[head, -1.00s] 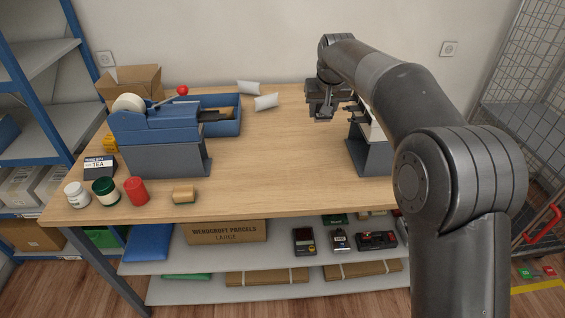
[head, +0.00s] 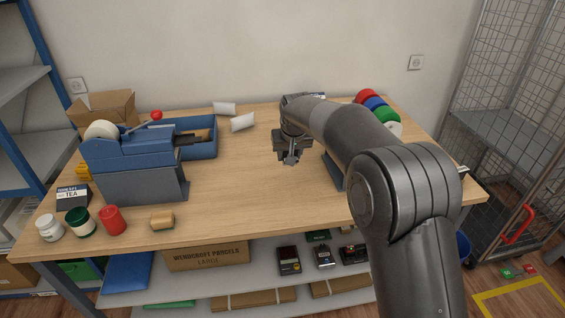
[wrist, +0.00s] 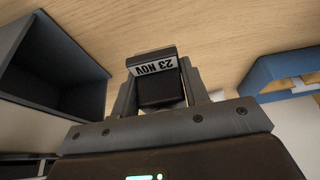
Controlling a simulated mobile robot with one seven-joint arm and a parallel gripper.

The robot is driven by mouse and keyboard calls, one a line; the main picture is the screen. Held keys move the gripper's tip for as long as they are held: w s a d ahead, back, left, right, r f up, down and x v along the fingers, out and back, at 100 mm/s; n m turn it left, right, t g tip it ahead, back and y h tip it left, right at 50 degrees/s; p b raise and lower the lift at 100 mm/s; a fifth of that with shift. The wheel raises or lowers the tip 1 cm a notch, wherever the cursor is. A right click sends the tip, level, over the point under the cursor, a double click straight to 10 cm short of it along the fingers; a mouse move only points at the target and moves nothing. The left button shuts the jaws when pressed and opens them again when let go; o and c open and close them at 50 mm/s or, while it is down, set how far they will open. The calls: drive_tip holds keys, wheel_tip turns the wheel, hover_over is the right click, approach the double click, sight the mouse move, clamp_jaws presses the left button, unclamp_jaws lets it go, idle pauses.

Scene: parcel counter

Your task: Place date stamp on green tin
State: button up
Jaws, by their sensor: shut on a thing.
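My gripper (head: 291,160) is over the middle of the table in the head view, well right of the jars. It is shut on the date stamp (wrist: 157,66), whose pale band reads "23 NOV" upside down between the fingers in the wrist view. In the head view the stamp is a small grey shape at the fingertips.
A small tan block (head: 162,221) lies at the front. Coloured rolls (head: 377,107) stand at the right. The table's middle is bare.

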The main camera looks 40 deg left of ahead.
drive_tip(key=s+a+f, duration=0.1)
drive_tip(key=a+f, duration=0.1)
drive_tip(key=a, duration=0.1)
drive_tip(key=s+a+f, duration=0.1)
drive_tip(key=a+f, duration=0.1)
drive_tip(key=a, duration=0.1)
drive_tip(key=s+a+f, duration=0.1)
drive_tip(key=a, duration=0.1)
drive_tip(key=shift+s+a+f, duration=0.2)
drive_tip(key=shift+a+f, duration=0.2)
wheel_tip(320, 180, down, 2)
drive_tip(key=shift+a+f, duration=0.1)
drive_tip(key=shift+f, duration=0.65)
drive_tip(key=shift+f, duration=0.15)
drive_tip(key=o, duration=1.1)
drive_tip(key=shift+f, duration=0.1)
drive_tip(key=v, duration=1.1)
drive_tip(key=shift+w, duration=0.15)
